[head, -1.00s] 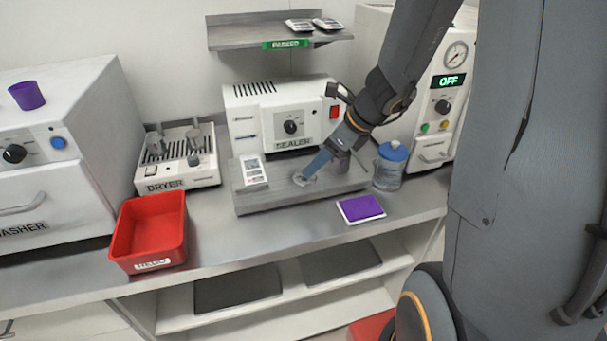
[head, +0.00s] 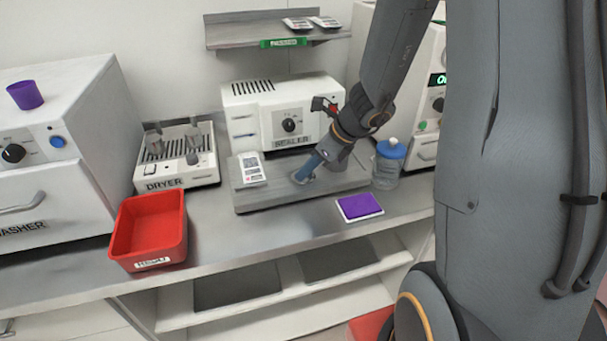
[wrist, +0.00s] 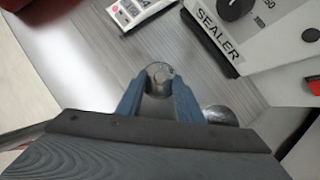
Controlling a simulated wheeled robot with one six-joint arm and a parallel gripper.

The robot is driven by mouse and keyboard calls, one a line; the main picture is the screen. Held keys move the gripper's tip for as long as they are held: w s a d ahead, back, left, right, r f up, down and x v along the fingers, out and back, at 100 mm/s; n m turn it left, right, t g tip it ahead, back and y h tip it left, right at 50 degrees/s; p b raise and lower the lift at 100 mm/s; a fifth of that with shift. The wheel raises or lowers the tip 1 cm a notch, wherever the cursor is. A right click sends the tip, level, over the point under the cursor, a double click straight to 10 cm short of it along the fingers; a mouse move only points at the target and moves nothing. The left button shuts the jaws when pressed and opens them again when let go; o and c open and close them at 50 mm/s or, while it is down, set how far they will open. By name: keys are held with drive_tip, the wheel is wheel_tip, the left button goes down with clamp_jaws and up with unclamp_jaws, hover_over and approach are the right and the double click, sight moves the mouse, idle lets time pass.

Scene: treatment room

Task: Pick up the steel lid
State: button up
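The steel lid (wrist: 160,71) is a small round, shiny metal piece on the grey platform in front of the sealer. In the wrist view it lies between the tips of my blue fingers. In the head view only a bit of it (head: 298,179) shows beside the fingers. My gripper (wrist: 161,78) is low over the platform (head: 250,203), pointing down at a slant. Its fingers are apart, one on each side of the lid; whether they touch it is not clear. A second rounded steel object (wrist: 220,115) sits right of the fingers, partly hidden.
The sealer (head: 285,108) stands close behind my gripper. A white card-like device (head: 251,168) lies on the platform to the left. A blue-capped jar (head: 387,165) stands right. A purple pad (head: 360,206) lies in front, and a red bin (head: 150,228) stands front left.

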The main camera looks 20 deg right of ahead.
drive_tip(key=shift+s+f, duration=0.2)
drive_tip(key=shift+f, duration=0.05)
drive_tip(key=shift+c, duration=0.2)
drive_tip(key=shift+r, duration=0.3)
drive_tip(key=shift+c, duration=0.8)
wheel_tip(320, 180, up, 8)
drive_tip(key=shift+w+r+p, duration=0.15)
drive_tip(key=shift+r+p, duration=0.1)
drive_tip(key=shift+p, duration=0.2)
clamp_jaws()
drive_tip(key=shift+w+a+b, duration=0.1)
drive_tip(key=shift+w+b, duration=0.05)
drive_tip(key=shift+b, duration=0.4)
